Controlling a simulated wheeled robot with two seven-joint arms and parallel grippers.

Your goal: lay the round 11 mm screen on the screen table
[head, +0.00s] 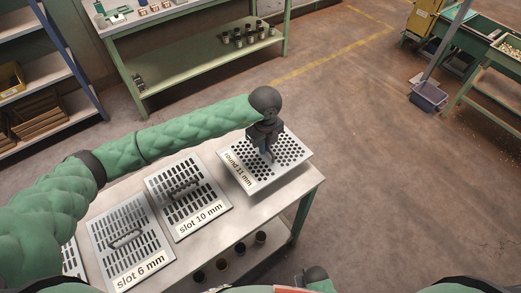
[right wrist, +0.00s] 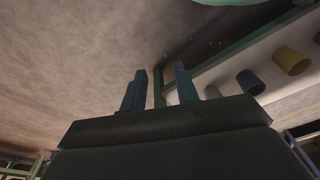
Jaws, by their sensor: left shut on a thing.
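The round 11 mm screen (head: 287,168) is a square grey plate with round holes and a printed label, at the right end of a pale table (head: 302,187) in the head view. My left gripper (head: 268,152) is shut on this screen from above, near its middle. The gripper hides the grasped part. I cannot tell whether the plate touches the table or hangs just above it. My right gripper (right wrist: 160,88) shows in the right wrist view with its two fingers apart and nothing between them.
The slot 10 mm screen (head: 207,216) and slot 6 mm screen (head: 151,257) lie to the left on the same table. Several cups (head: 222,264) stand below it. A green workbench (head: 190,70) is behind. A purple bin (head: 428,97) stands right; the floor between is clear.

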